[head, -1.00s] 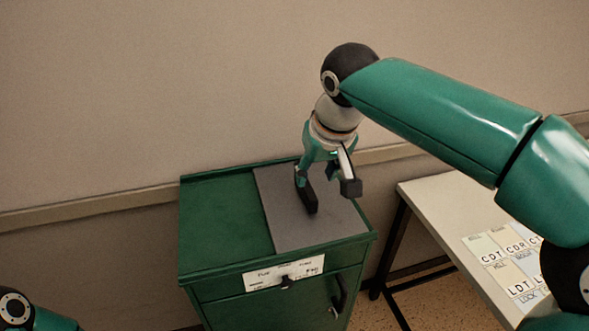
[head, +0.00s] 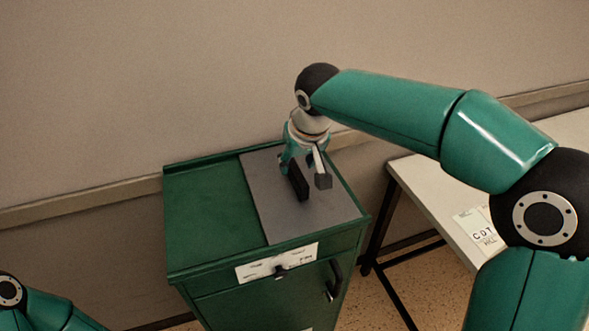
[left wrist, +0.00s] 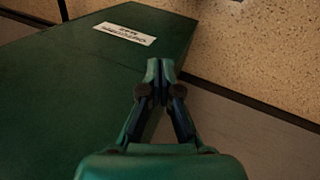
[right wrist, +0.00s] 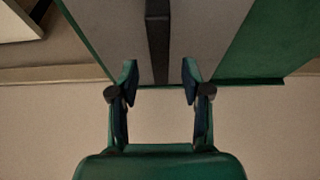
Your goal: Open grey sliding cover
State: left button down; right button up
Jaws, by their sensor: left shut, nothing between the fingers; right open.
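The grey sliding cover (head: 270,205) lies flat over the right part of the green cabinet's top. A black bar handle (head: 299,182) stands up from it; the handle also shows in the right wrist view (right wrist: 158,40). My right gripper (head: 305,170) is open over the cover. In the right wrist view its fingers (right wrist: 159,68) appear on either side of the bar's near end, apart from it; their height against it is unclear. My left gripper (left wrist: 160,66) is shut and empty, near the cabinet's green side in its wrist view; the head view does not show its fingers.
A pale table (head: 425,190) with lettered cards (head: 473,230) stands to the right.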

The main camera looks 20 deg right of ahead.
aim_at(295, 169)
jog(key=shift+x, duration=2.35)
jog(key=shift+r, duration=0.1)
grip_shut()
